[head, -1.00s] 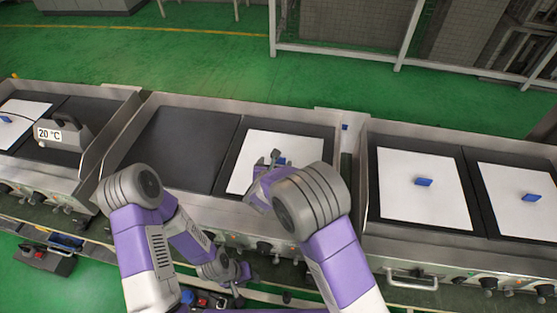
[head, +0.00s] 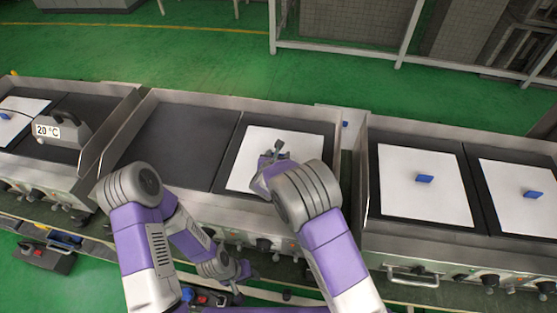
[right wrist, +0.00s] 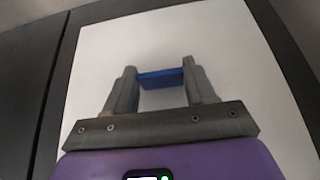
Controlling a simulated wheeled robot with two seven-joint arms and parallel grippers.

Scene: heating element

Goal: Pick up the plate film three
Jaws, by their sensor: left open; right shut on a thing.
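A white plate film (head: 245,178) lies on the right dark plate of the middle heating unit. My right gripper (head: 280,150) is over its middle. In the right wrist view, the right gripper (right wrist: 161,86) is shut on the blue handle (right wrist: 161,79) of the white film (right wrist: 215,45), with one finger at each end. The film looks flat; whether it is clear of the plate I cannot tell. In the head view the handle is hidden by the gripper. My left gripper (head: 242,270) is open and low in front of the middle unit, away from the film.
Two more white films (head: 400,190) (head: 505,185) with blue handles lie on the right unit. The middle unit's left plate (head: 180,140) is bare. A grey device marked 20 °C (head: 62,130) stands on the left unit. Raised metal rims separate the units.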

